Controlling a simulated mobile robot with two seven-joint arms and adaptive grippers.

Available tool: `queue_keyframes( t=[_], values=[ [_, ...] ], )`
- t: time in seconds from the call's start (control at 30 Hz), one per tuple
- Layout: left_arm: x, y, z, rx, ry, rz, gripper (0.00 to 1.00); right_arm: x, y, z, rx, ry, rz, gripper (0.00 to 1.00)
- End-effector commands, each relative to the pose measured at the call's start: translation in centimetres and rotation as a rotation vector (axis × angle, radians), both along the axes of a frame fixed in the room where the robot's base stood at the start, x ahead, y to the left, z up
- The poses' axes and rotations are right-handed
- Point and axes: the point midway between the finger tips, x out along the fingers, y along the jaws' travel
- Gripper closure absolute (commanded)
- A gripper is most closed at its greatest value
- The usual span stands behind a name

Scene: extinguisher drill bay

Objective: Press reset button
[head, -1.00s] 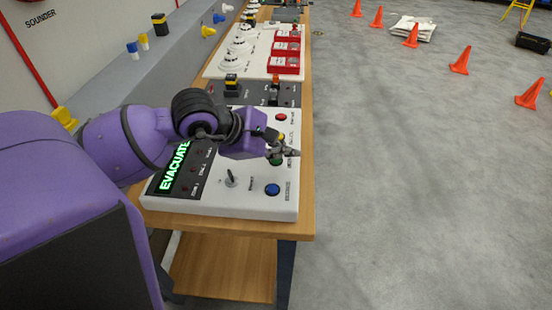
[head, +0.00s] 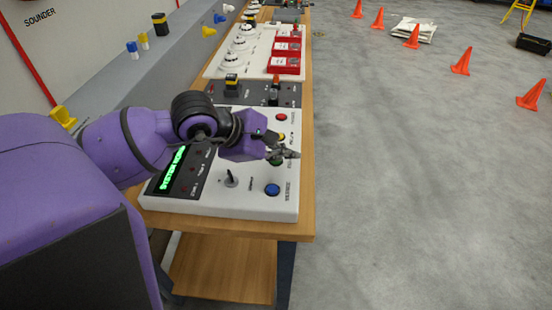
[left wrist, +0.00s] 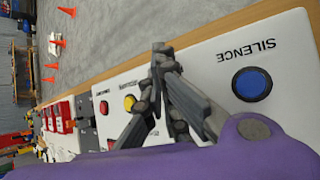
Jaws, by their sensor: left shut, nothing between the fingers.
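The white control panel (head: 220,204) lies on the wooden bench. A green button (head: 277,162) shows partly under my left gripper (head: 292,154); its label is too hidden to read. A red button (head: 281,117) and a yellow button (head: 281,137) sit behind it, and a blue button (head: 272,189) in front. In the left wrist view, the blue button (left wrist: 252,84) is marked SILENCE. My left gripper (left wrist: 161,48) is shut and empty there, its fingers hiding the green button. I cannot tell whether it touches that button. The panel's display (head: 174,167) glows green and seems to read SYSTEM NORMAL.
A key switch (head: 230,178) stands up from the panel front. Behind the panel are a dark panel (head: 254,95) and red call points (head: 286,64). A grey ledge (head: 120,85) runs along the left. Open floor with orange cones (head: 463,61) lies to the right.

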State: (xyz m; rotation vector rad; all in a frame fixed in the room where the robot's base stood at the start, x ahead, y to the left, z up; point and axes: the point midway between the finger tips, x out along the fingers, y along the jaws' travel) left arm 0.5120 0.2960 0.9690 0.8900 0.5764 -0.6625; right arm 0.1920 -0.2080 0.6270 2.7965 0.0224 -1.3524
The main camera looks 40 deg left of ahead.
Motion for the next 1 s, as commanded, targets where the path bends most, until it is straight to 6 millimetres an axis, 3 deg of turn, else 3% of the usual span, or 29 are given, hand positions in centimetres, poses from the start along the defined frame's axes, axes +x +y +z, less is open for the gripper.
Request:
queue_keyframes(
  t=[0.4,0.77,1.0],
  values=[
    [0.0,0.1,1.7,0.001,0.000,0.001,1.00,0.6,0.0,1.1,0.000,-0.015,0.000,1.00],
    [0.0,0.0,1.8,0.001,0.001,0.000,1.00,0.2,-0.1,1.1,-0.001,-0.009,-0.002,1.00],
    [0.0,0.0,3.8,0.000,-0.003,0.000,1.00,1.0,-0.1,2.3,-0.001,-0.028,-0.003,1.00]
  ],
)
